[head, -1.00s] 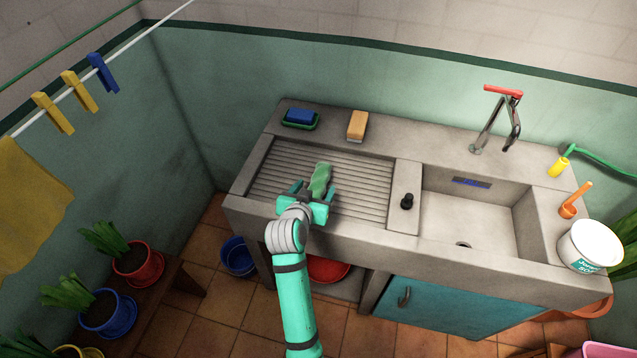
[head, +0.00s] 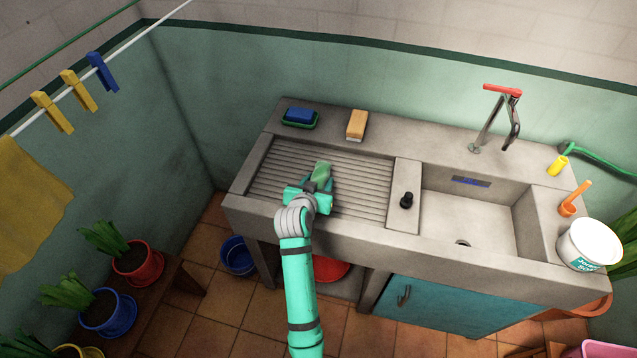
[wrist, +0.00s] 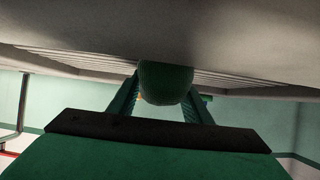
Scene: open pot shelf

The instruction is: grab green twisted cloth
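The green twisted cloth (head: 321,172) is on the ribbed drainboard, left of the sink basin. My gripper (head: 314,184) is low over the front part of the drainboard, at the near end of the cloth. In the wrist view the rounded dark green end of the cloth (wrist: 166,84) lies between the two fingers of my gripper (wrist: 163,98). The fingers slant in against its sides, shut on it. The far part of the cloth sticks out beyond the fingers in the head view. The fingertips are partly hidden.
The ribbed drainboard (head: 365,180) has a raised rim. Behind it are a blue sponge (head: 299,115) in a green dish and a wood-coloured brush (head: 357,124). To the right are a black knob (head: 406,200), the sink basin (head: 468,215) and a white tub (head: 590,245).

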